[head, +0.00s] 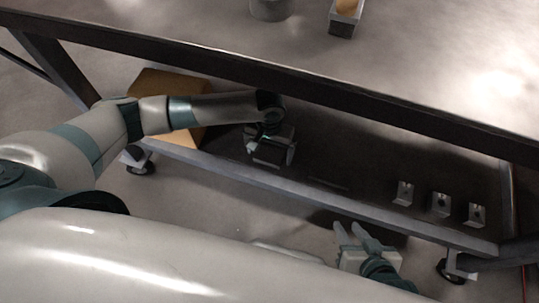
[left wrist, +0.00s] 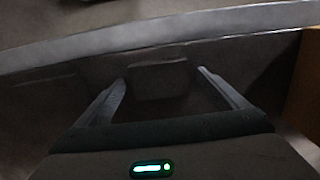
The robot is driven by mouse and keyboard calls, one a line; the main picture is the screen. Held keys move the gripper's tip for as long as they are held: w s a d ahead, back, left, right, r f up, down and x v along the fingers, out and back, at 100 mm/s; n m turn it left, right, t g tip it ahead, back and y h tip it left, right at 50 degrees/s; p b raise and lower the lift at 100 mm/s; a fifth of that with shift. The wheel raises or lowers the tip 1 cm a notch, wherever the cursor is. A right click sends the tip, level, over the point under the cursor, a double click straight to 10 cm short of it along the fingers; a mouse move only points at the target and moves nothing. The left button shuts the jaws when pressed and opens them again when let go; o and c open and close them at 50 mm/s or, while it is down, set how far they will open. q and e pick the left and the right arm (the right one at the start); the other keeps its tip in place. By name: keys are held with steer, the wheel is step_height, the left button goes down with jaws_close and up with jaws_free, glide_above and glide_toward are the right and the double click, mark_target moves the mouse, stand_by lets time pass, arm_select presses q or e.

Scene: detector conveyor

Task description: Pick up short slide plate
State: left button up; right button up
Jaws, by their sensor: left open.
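A dark, roughly rectangular piece (left wrist: 158,80) lies between the spread fingers of my left gripper (left wrist: 162,84) in the left wrist view. It looks like the short slide plate, but the dim light hides its details. The fingers stand apart on both sides of it and do not visibly grip it. In the head view my left gripper (head: 270,157) is low over the lower shelf, under the table top, and mostly hides that piece. My right gripper (head: 352,232) is open and empty in front of the shelf, with its two fingers apart.
The lower shelf (head: 230,171) has a raised front edge, and the table top (head: 200,30) overhangs it. A cardboard box (head: 190,137) stands left of my left gripper. Several small metal brackets (head: 440,203) stand on the right of the shelf. A thin dark strip (head: 328,184) lies mid-shelf.

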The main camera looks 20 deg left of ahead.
mark_target(270, 154)
arm_select(q)
steer(key=c, duration=1.9)
steer(key=shift+r, duration=0.2)
